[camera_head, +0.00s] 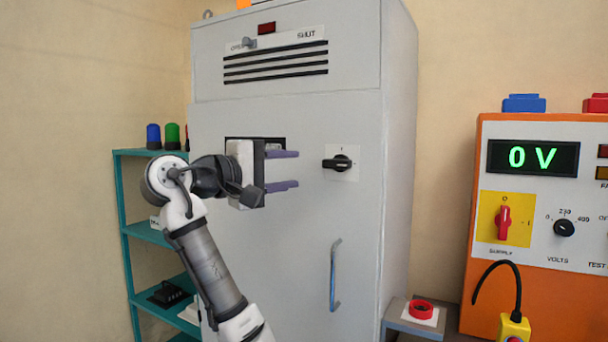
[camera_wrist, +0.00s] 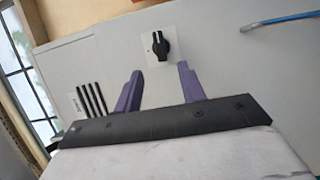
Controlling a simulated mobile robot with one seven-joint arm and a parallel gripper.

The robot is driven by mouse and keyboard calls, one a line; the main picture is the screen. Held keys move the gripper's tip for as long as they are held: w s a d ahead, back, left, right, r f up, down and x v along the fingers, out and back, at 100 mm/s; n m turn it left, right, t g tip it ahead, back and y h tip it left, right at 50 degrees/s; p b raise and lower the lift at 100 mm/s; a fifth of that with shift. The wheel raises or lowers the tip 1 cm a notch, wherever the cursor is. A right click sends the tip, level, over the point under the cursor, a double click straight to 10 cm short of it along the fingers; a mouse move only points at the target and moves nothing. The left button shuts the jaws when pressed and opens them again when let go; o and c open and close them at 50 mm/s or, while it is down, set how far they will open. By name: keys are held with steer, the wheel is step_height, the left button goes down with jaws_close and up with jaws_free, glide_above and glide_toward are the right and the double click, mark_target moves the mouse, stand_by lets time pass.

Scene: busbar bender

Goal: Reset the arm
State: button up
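My gripper (camera_head: 284,170) is in front of the grey cabinet (camera_head: 240,300), left of its black rotary handle (camera_head: 338,162). Its two purple fingers are spread apart with nothing between them, and they also show in the wrist view (camera_wrist: 158,82). In the wrist view the rotary handle (camera_wrist: 160,45) lies beyond the fingertips, apart from them. My arm is bent, rising from the bottom of the head view to the gripper. The gripper body partly hides a dark rectangular opening or window (camera_head: 232,142) in the cabinet front.
A blue door handle (camera_head: 335,275) sticks out below the rotary handle. A teal shelf (camera_head: 125,245) stands behind my arm at left. An orange test unit (camera_head: 540,300) reading 0 V stands at right. A red button box (camera_head: 420,310) sits by the cabinet's lower right.

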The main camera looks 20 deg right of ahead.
steer(key=shift+s+a, duration=0.1)
steer(key=shift+a, duration=0.2)
